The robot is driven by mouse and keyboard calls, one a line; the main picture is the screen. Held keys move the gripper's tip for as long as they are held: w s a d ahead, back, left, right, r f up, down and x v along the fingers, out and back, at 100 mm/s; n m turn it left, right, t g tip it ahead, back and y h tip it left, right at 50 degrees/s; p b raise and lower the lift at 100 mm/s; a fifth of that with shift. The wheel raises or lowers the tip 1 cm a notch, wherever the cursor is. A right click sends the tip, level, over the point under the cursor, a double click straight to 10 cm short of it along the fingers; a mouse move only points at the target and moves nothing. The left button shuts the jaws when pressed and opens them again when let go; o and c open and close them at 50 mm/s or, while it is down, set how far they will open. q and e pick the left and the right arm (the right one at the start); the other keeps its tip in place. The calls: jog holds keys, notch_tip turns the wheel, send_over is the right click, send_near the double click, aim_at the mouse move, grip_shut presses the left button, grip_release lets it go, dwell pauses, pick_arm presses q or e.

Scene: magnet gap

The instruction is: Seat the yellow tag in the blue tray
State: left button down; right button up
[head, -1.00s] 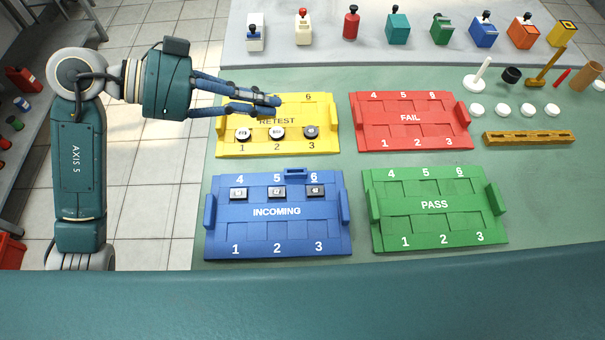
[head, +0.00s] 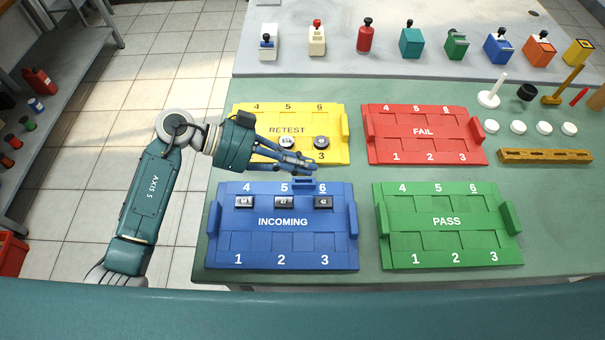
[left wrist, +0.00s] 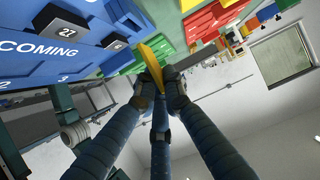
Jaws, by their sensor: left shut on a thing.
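The blue tray (head: 227,238), marked INCOMING, lies at the front left of the bench in the head view. Its back row, 4 to 6, bears black blocks, and its front row, 1 to 3, is bare. My left gripper (head: 311,168) is just behind its back edge, near the raised blue tab (head: 303,183). In the left wrist view my left gripper (left wrist: 160,92) is shut on the yellow tag (left wrist: 155,58), a thin tilted piece, with the blue tray (left wrist: 30,72) beyond it. I cannot make out the tag in the head view. My right gripper is not in view.
The yellow RETEST tray (head: 247,113) stands behind the blue one, partly hidden by my left arm. The red FAIL tray (head: 423,117) is back right, the green PASS tray (head: 447,240) front right. A strip of bare bench lies between them.

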aim_at(313, 183)
pick_arm(q)
notch_tip(313, 183, down, 4)
jog(key=shift+f, duration=0.25)
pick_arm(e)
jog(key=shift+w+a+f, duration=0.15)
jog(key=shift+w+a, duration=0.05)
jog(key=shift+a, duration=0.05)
pick_arm(q)
jog(key=shift+s+a+f, duration=0.1)
jog(key=shift+s+f, duration=0.1)
jog(key=shift+f, duration=0.45)
jog(key=c, duration=1.9)
grip_release()
jog(key=shift+s+f, duration=0.1)
jog(key=shift+o, duration=0.2)
jog(key=shift+w, duration=0.2)
